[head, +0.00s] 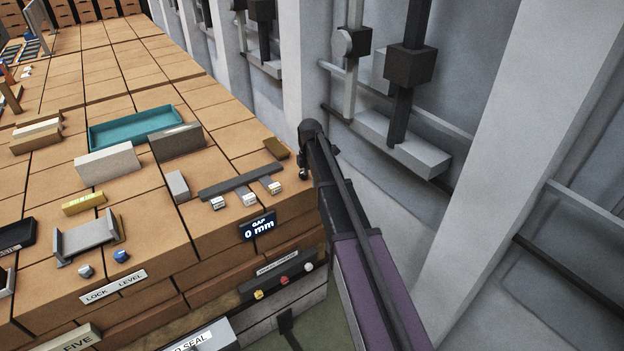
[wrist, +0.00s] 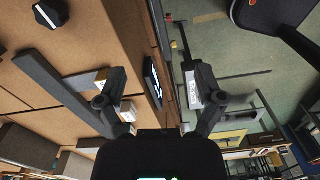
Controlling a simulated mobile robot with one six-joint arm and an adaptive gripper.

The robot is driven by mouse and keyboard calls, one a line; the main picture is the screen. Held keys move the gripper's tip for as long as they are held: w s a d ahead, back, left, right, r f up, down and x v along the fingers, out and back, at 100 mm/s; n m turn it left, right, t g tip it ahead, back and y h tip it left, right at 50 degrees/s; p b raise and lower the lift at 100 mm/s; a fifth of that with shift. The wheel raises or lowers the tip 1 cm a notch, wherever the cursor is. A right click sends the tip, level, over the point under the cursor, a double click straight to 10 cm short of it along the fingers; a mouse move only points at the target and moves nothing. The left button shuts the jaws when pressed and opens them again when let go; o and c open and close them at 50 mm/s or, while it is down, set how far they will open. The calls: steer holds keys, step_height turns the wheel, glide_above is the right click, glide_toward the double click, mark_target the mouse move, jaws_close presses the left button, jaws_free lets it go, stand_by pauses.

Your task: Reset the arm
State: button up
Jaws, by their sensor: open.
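My gripper (wrist: 160,80) is open in the wrist view, with its two dark fingers spread apart and nothing held between them. Beyond the gap are the brick counter's edge and a dark display panel (wrist: 153,82). In the head view my arm (head: 345,205), dark with a purple link, rises from the lower right beside the right edge of the brick counter (head: 225,100). Its fingers cannot be made out clearly there. The display (head: 259,225) on the counter's front edge reads "GAP 0 mm".
A dark bar with small white labelled blocks (head: 240,184) lies near the counter's right edge. A teal tray (head: 135,128) and grey blocks (head: 107,163) stand farther left. Coloured buttons (head: 283,280) are on the front face. A grey wall with posts (head: 555,130) runs along the right.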

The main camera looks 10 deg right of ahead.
steer(key=shift+s, duration=0.1)
steer(key=s+f+m+b, duration=0.4)
steer(key=s+m, duration=0.3)
steer(key=s, duration=0.2)
steer(key=s+f+m+b, duration=0.5)
steer(key=s+m, duration=0.1)
steer(key=s, duration=0.4)
steer(key=s+f+m+b, duration=0.5)
steer(key=s+m, duration=0.2)
steer(key=s, duration=0.3)
steer(key=shift+d+m, duration=0.3)
